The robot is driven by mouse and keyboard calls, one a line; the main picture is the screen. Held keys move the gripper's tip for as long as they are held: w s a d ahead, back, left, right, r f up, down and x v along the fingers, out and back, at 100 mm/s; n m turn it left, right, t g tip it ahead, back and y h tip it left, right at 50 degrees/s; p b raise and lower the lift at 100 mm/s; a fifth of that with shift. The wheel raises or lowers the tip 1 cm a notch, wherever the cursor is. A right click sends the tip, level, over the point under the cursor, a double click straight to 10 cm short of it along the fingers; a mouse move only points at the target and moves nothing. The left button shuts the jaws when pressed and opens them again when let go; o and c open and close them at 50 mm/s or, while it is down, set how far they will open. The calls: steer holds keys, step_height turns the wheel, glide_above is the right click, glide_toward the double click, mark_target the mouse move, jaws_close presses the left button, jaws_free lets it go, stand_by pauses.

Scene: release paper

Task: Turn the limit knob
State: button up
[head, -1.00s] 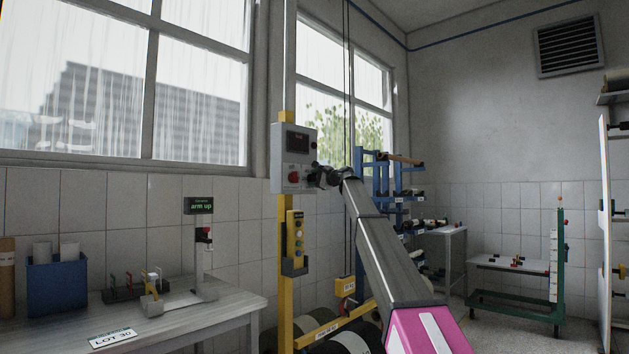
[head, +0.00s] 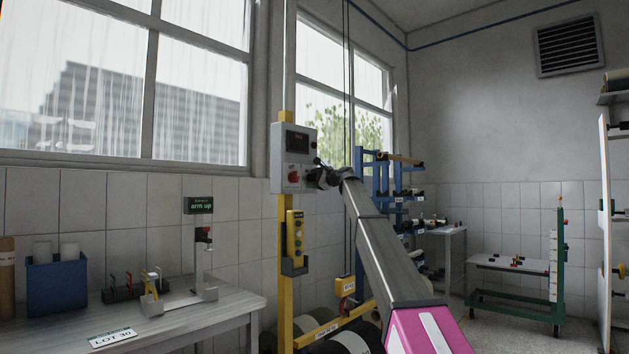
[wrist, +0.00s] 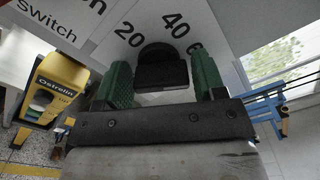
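The limit knob (wrist: 163,68) is a black knob on a pale panel with the numbers 20, 40 and part of another around it, in the wrist view. My gripper (wrist: 162,84) has its two green fingers apart, one on each side of the knob. I see no clear press of either finger on it. In the head view my gripper (head: 318,173) is at the right part of the grey control box (head: 280,158) on the yellow post and hides the knob there. The box has a dark display (head: 297,143) and a red switch (head: 294,175).
A yellow pendant (head: 295,235) hangs on the post below the box; it also shows in the wrist view (wrist: 60,85). A blue rack (head: 366,200) stands behind my arm. A bench (head: 235,308) with small fixtures is at the left.

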steer(key=shift+o, duration=0.5)
steer(key=v, duration=1)
steer(key=shift+s+d, duration=0.25)
steer(key=shift+d, duration=0.05)
